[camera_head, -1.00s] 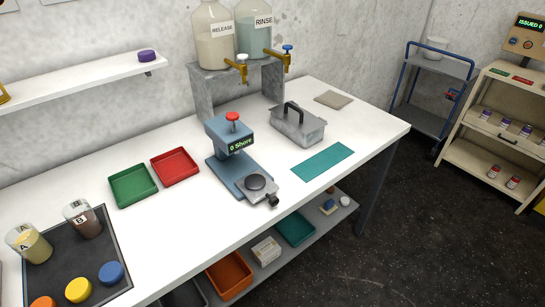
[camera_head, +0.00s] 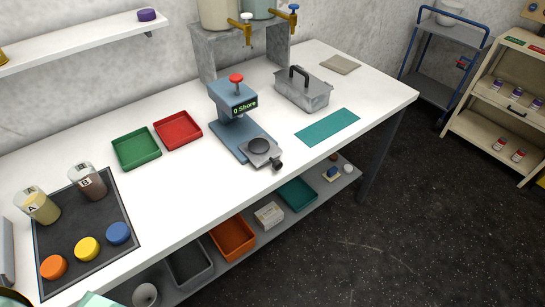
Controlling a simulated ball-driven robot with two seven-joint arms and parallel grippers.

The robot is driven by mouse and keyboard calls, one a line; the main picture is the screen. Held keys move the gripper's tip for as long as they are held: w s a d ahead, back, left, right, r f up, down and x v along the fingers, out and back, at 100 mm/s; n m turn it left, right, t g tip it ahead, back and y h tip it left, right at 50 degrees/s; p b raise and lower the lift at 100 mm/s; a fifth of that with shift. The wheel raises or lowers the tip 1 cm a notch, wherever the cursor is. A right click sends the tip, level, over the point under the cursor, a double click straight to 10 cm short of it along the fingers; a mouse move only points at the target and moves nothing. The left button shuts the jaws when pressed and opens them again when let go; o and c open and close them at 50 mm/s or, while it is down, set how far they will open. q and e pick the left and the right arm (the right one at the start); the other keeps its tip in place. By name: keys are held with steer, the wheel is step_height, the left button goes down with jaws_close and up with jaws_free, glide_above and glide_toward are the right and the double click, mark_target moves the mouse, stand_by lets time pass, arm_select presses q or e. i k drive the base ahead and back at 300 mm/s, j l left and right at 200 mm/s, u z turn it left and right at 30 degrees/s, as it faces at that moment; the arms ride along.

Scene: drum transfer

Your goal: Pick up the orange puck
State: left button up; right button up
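The orange puck (camera_head: 53,267) lies on the dark mat (camera_head: 115,207) near its front left corner, at the lower left of the head view. A yellow puck (camera_head: 87,248) and a blue puck (camera_head: 118,232) lie in a row to its right on the same mat. Neither gripper can be made out. A small pale teal piece shows at the bottom left edge, and I cannot tell what it belongs to.
Beakers A (camera_head: 41,208) and B (camera_head: 90,184) stand behind the pucks. The green tray (camera_head: 136,149), red tray (camera_head: 178,130) and blue-grey Shore tester (camera_head: 237,113) are to the right. A grey lidded box (camera_head: 302,92) stands farther right.

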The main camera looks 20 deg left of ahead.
mark_target(54, 267)
steer(key=u, duration=2.5)
